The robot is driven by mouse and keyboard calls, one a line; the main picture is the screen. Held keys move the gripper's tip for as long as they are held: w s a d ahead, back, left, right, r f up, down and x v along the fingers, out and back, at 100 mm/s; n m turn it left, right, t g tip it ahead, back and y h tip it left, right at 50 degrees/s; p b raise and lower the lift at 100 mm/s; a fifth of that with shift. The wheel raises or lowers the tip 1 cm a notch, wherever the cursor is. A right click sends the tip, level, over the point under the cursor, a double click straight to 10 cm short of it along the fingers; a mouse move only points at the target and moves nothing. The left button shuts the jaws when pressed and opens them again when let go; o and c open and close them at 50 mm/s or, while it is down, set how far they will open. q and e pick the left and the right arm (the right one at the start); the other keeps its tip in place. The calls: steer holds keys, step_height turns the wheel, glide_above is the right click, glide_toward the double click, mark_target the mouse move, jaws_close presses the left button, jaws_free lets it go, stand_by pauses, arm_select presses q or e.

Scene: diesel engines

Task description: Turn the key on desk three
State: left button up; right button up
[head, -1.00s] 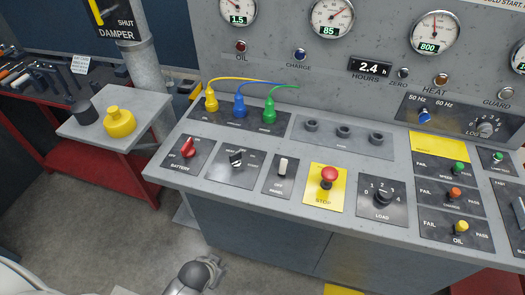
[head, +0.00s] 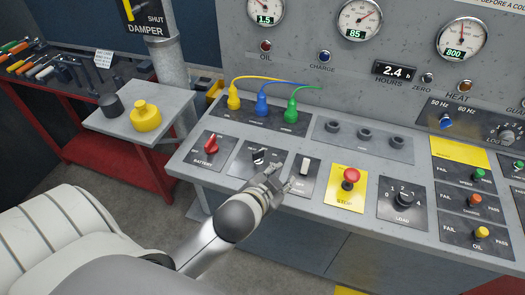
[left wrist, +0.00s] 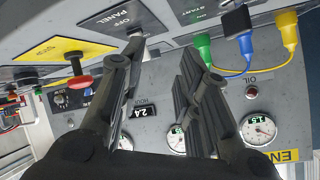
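On the grey sloping desk (head: 320,200) a black key or key-like switch (head: 260,156) stands upright in a dark plate, between the red battery switch (head: 211,143) and the white panel switch (head: 305,165). A dark square shape that looks like the key's head shows near the top of the left wrist view (left wrist: 236,20). My left gripper (head: 277,173) is over the desk front, just right of and nearer than the key, apart from it. In the left wrist view its two fingers (left wrist: 163,58) are spread with nothing between them. My right gripper is out of view.
Yellow, blue and green plugs (head: 262,104) with cables stand behind the key. A red stop button (head: 350,177) and load knob (head: 403,198) are to the right. Gauges (head: 360,19) are on the upright panel. A side table (head: 165,125) holds a yellow object.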

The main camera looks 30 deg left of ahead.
arm_select(q)
steer(key=w+d+r+m+t+h, duration=0.1)
steer(key=w+d+r+m+t, duration=0.1)
steer(key=w+r+t, duration=0.3)
steer(key=w+d+r+m+t+h, duration=0.1)
steer(key=w+d+r+m, duration=0.15)
steer(key=r, duration=0.45)
steer(key=d+r+m+g+h, duration=0.2)
steer(key=d+r+m+h, duration=0.3)
steer(key=d+m+h, duration=0.4)
steer(key=d+r+m+g+h, duration=0.2)
steer(key=d+r+m+h, duration=0.4)
steer(key=m, duration=0.5)
steer(key=m+g+y, duration=1.2)
steer(key=g+y, duration=0.2)
steer(key=y, duration=0.2)
glide_above(258, 151)
step_height(258, 151, down, 16)
step_height(258, 151, down, 10)
steer(key=p, duration=0.3)
steer(key=shift+r, duration=0.25)
steer(key=shift+f, duration=0.55)
